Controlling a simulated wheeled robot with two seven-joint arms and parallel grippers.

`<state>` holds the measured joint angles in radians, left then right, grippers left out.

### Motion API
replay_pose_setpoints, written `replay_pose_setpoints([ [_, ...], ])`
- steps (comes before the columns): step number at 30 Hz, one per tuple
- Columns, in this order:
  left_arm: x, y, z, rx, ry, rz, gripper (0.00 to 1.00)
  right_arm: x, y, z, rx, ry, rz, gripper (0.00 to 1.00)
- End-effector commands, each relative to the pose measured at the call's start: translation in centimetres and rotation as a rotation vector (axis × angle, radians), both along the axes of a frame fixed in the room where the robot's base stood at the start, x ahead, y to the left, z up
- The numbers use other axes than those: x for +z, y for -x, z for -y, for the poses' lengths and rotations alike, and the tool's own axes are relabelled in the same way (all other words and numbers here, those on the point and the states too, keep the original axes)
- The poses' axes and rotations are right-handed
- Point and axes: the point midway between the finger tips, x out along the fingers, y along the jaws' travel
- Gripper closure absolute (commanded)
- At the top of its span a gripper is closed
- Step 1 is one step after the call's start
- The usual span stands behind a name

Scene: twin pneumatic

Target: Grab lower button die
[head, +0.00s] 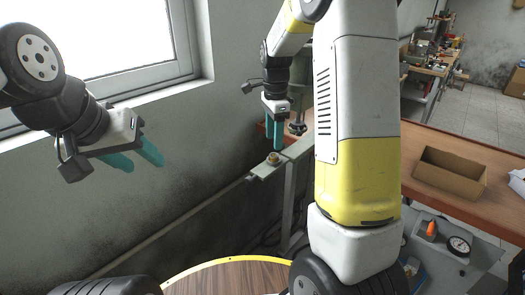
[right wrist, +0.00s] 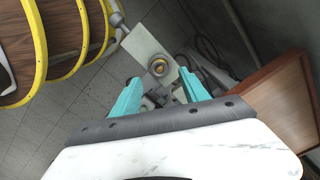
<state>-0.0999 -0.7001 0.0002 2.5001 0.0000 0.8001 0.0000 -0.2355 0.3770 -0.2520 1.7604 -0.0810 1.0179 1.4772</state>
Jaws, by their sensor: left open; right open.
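The lower button die, a small brass-coloured round piece (head: 273,158), sits on a pale metal plate (head: 263,171) of the press stand. In the right wrist view the die (right wrist: 159,67) shows as a ring with a dark centre, just beyond the space between my fingertips. My right gripper (head: 275,147) points down above the die with teal fingers; it is open and empty. The fingers (right wrist: 160,82) are apart and do not appear to touch the die. My left gripper (head: 142,158) is open and empty, in the air near the window wall.
A grey machine part (head: 297,128) stands close right of my right gripper. An orange-brown bench (head: 420,200) with an open cardboard box (head: 450,174) is at the right. A round yellow-edged wooden surface (head: 230,279) is at the bottom. The air around my left gripper is clear.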

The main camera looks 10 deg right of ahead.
Motion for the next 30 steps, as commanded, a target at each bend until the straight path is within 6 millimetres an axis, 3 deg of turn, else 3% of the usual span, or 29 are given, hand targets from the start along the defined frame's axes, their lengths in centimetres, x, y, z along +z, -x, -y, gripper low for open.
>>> replay_pose_setpoints([
  [12,0.0,0.0,0.0,0.0,0.0,0.0,0.54,-5.4,0.2,-0.4,0.001,-0.001,-0.001,0.47],
  [20,0.0,0.0,0.0,0.0,0.0,0.0,0.54,-5.7,0.1,-0.5,0.002,-0.001,0.002,0.47],
  [28,0.0,0.0,0.0,0.0,0.0,0.0,0.54,-5.6,0.1,-0.5,0.002,-0.001,0.002,0.96],
  [30,0.0,0.0,0.0,0.0,0.0,0.0,0.54,-5.6,0.1,-0.5,0.002,-0.001,0.002,1.0],
])
